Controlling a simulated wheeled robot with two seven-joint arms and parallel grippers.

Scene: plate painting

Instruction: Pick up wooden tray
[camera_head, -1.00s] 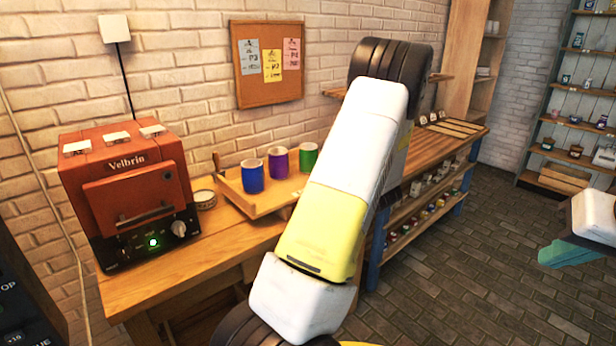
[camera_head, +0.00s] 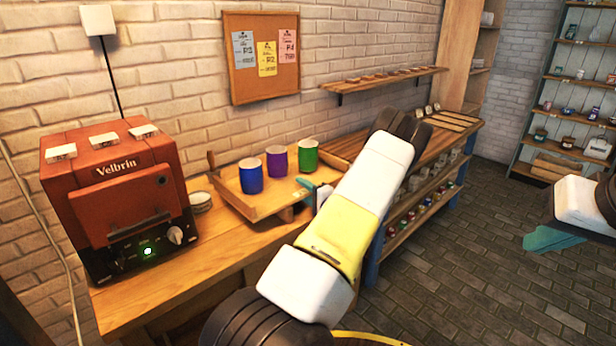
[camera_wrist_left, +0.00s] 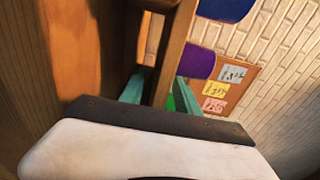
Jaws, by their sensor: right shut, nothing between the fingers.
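The wooden tray (camera_head: 262,207) lies on the wooden table in the head view, with a blue cup (camera_head: 251,177), a purple cup (camera_head: 277,163) and a green cup (camera_head: 308,155) upright on it. My left gripper (camera_head: 312,192) is at the tray's right end, partly hidden by its own arm. In the left wrist view its teal fingers (camera_wrist_left: 158,88) are apart, on either side of a wooden bar of the tray (camera_wrist_left: 172,50). Whether they touch it is hard to tell. My right gripper (camera_head: 553,239) is shut and empty at the right, away from the tray.
A red kiln-like oven (camera_head: 118,190) stands on the table (camera_head: 205,250) left of the tray, with a small round tin (camera_head: 201,201) between them. A wooden shelf unit (camera_head: 425,185) stands to the right. The floor at the right is clear.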

